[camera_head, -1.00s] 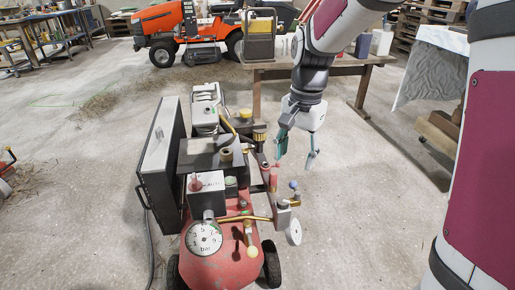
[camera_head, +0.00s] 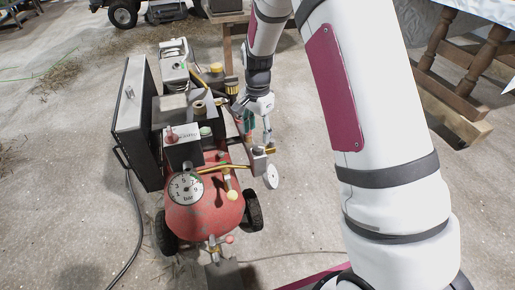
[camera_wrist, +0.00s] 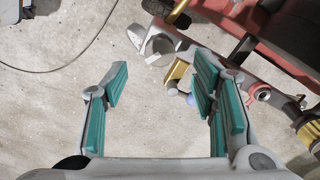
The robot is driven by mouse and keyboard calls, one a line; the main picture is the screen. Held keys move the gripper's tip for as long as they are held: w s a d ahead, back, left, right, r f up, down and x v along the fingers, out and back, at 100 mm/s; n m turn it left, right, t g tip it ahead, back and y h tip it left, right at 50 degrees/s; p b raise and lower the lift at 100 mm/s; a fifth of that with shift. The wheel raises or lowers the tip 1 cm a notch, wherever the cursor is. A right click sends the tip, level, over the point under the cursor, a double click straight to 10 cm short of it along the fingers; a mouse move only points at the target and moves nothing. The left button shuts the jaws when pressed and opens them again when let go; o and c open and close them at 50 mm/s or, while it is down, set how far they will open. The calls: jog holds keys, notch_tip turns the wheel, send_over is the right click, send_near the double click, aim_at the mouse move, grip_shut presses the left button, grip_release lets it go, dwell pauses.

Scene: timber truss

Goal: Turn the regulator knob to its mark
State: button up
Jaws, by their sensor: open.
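The red compressor (camera_head: 205,215) stands on the floor, with a dial gauge marked "bar" (camera_head: 186,188) facing the head camera. A pipe with fittings runs along its right side and ends near a pale disc (camera_head: 272,176). My gripper (camera_head: 258,128) is open and empty above these fittings, partly hiding them. In the wrist view its teal-padded fingers (camera_wrist: 163,82) are wide apart. A grey round part (camera_wrist: 160,47), a brass piece (camera_wrist: 176,72) and a bluish ball (camera_wrist: 190,99) lie beyond, near the right finger. I cannot tell which is the regulator knob, nor see its mark.
A black panel (camera_head: 133,108) stands on the compressor's left. A dark hose (camera_head: 133,230) lies on the floor. A wooden table and stand (camera_head: 445,100) are at the back right. The floor right of the compressor is largely clear.

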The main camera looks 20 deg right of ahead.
aim_at(258, 147)
notch_tip(258, 147, down, 6)
jog(key=shift+f+b, duration=0.2)
jog(key=shift+b, duration=0.85)
jog(key=c, duration=1.2)
